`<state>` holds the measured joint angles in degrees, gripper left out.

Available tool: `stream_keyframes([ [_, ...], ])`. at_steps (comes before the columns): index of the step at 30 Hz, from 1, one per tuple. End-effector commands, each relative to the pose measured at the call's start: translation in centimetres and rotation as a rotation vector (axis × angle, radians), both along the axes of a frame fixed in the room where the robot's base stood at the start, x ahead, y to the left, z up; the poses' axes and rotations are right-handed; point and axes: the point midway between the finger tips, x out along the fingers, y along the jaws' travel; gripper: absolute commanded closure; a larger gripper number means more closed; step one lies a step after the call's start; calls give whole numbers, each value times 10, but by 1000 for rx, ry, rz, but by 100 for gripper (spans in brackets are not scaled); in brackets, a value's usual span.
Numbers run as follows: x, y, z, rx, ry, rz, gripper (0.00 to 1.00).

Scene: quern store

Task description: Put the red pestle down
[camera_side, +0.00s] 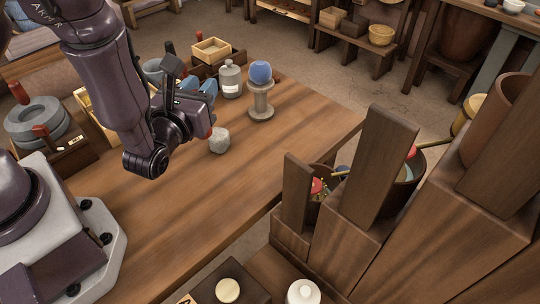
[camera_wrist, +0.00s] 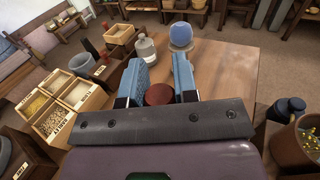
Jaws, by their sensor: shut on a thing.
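My gripper (camera_side: 203,90) is over the wooden table (camera_side: 270,155). In the wrist view its two blue fingers (camera_wrist: 160,78) are shut on the red pestle (camera_wrist: 159,94), whose round red end shows between them. In the side view the pestle is mostly hidden by the gripper. A grey, rough stone piece (camera_side: 219,140) shows just below the gripper; I cannot tell whether it is the pestle's lower end or a separate thing, nor whether it touches the table.
A grey bottle (camera_side: 230,79) and a stand (camera_side: 261,101) with a blue ball (camera_side: 260,72) are beyond my gripper. A compartment tray (camera_wrist: 70,103) is to the left in the wrist view. Dark wooden posts (camera_side: 379,160) rise at the right. The table's front middle is clear.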

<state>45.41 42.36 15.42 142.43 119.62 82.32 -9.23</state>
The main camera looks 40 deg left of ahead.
Motion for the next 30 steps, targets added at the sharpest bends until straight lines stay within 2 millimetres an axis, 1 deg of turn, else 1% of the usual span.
stream_keyframes([
  [1,-3,-15,0,0,1,-39,96],
  [3,-6,-28,1,3,0,-72,96],
  [5,-6,-36,0,5,0,-89,96],
  [7,-2,-41,-2,9,-2,-95,96],
  [8,2,-40,-4,15,-2,-88,96],
  [11,23,-43,-13,19,-3,-86,96],
  [18,82,-55,-40,19,-3,-86,96],
  [21,98,-57,-62,20,1,-86,96],
  [24,111,-60,-78,21,0,-85,96],
  [27,119,-63,-87,19,-1,-87,96],
  [30,123,-64,-92,18,-1,-87,96],
])
